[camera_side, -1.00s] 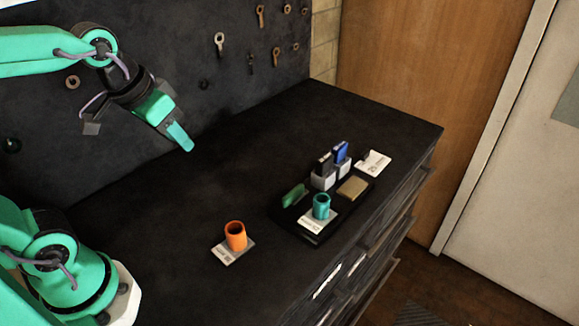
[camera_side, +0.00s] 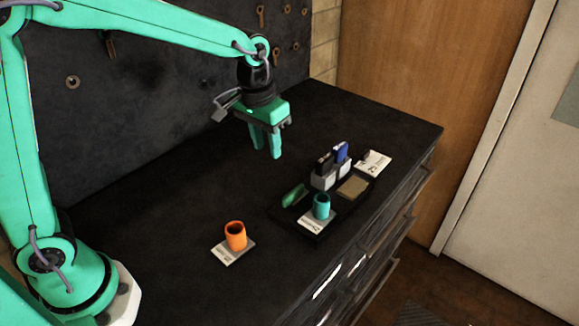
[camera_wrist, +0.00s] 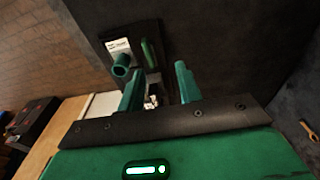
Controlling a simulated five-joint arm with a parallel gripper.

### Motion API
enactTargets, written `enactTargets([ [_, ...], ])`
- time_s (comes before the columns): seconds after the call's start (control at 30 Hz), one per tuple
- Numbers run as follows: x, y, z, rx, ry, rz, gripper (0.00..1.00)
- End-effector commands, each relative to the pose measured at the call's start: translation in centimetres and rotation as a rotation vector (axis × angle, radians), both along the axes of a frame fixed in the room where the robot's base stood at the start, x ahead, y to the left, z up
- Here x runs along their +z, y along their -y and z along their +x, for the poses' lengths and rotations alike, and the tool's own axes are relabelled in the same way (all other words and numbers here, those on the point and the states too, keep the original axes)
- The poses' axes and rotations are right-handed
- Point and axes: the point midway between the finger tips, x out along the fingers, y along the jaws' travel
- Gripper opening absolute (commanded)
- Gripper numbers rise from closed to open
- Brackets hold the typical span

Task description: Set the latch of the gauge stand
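No part is plainly marked as the gauge stand or its latch. A black tray (camera_side: 312,236) on the bench carries a green elongated piece (camera_side: 294,195), a teal cup (camera_side: 321,206) on a white label plate, a tan pad (camera_side: 352,187) and grey blocks (camera_side: 323,181) holding a black and a blue upright piece. My gripper (camera_side: 267,149) is above the bench, up and left of the tray, pointing down, empty, with its fingers apart. The wrist view shows the teal cup (camera_wrist: 122,66) and green piece (camera_wrist: 149,54) beyond the fingers (camera_wrist: 159,72); the grey blocks are partly hidden there.
An orange cup (camera_side: 235,235) on a labelled plate stands left of the tray. A white card (camera_side: 373,163) lies behind it at right. A dark pegboard with hanging tools stands at the back. The bench is clear around the gripper and in the far right corner.

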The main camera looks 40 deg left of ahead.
Motion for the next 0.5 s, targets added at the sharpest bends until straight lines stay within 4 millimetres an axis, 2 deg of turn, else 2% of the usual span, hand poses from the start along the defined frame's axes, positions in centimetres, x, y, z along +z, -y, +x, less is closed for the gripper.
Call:
enactTargets([
  [0.1,-2.1,1.2,1.6,-0.002,-0.041,0.006,0.35],
  [0.3,-5.1,2.8,3.5,-0.001,-0.09,0.016,0.35],
  [0.5,-6.6,3.6,4.3,-0.001,-0.112,0.022,0.35],
])
